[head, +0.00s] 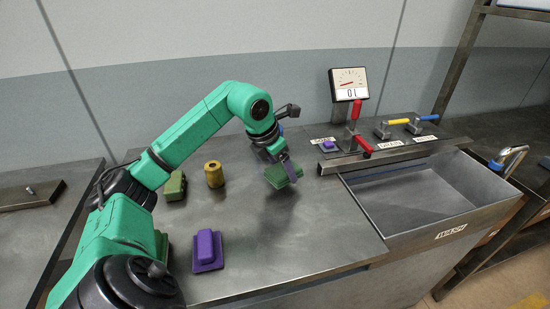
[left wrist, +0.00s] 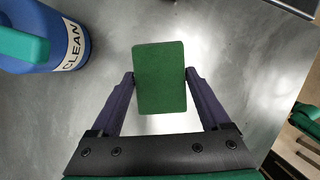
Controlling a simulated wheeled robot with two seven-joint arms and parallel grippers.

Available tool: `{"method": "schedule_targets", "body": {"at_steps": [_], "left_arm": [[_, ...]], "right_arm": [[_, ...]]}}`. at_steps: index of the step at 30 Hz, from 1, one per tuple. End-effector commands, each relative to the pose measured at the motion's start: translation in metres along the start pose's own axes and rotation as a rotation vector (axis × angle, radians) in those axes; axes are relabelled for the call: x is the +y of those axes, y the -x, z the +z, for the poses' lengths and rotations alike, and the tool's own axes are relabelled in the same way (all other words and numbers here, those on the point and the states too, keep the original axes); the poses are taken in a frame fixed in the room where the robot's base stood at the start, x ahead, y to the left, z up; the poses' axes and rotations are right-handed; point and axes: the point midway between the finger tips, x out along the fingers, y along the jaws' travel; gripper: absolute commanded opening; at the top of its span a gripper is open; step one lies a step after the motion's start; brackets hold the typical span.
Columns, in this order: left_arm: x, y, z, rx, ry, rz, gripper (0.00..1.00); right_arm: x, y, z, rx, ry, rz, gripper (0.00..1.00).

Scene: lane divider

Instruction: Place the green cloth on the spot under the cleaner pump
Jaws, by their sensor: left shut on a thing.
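My left gripper (head: 282,160) is shut on a green cloth (head: 283,175), a thick flat rectangle held above the grey steel worktop. In the left wrist view the cloth (left wrist: 160,92) sits between the two fingertips (left wrist: 160,76). The cleaner pump, a blue bottle with a CLEAN label (left wrist: 70,47) and a green top (left wrist: 22,44), stands at the upper left of the left wrist view, apart from the cloth. In the head view my arm hides nearly all of it. I cannot make out a marked spot. My right gripper is not in view.
A yellow cylinder (head: 214,174), an olive-green block (head: 175,188) and a purple block (head: 207,249) stand on the worktop's left part. A dial gauge (head: 348,84), red lever (head: 356,112) and small purple piece (head: 329,144) are behind. A steel basin (head: 415,196) is at right.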

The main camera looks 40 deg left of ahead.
Motion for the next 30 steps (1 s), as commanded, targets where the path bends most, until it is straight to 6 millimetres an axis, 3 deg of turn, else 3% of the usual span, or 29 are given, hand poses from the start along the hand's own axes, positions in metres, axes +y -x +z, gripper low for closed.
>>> {"method": "schedule_targets", "body": {"at_steps": [3, 8, 15, 24, 25, 26, 30], "left_arm": [[0.035, 0.002, 0.018, -0.002, 0.007, -0.005, 0.26], [0.065, -0.007, 0.027, -0.001, 0.002, -0.002, 0.26], [0.069, -0.041, 0.014, 0.003, -0.002, -0.002, 0.26], [0.070, -0.046, 0.012, 0.001, -0.002, 0.001, 0.26], [0.070, -0.046, 0.012, 0.001, -0.002, 0.001, 0.84], [0.070, -0.045, 0.012, 0.001, -0.002, 0.001, 0.93], [0.070, -0.045, 0.013, 0.001, -0.001, 0.001, 0.93]], "right_arm": [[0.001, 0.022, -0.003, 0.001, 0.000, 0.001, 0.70], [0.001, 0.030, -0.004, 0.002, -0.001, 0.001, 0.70], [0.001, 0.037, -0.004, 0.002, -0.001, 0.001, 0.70], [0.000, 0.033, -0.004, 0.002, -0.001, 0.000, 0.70], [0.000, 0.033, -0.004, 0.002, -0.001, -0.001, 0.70], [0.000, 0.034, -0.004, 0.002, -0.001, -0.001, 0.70], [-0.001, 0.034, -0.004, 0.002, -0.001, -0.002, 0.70]]}}
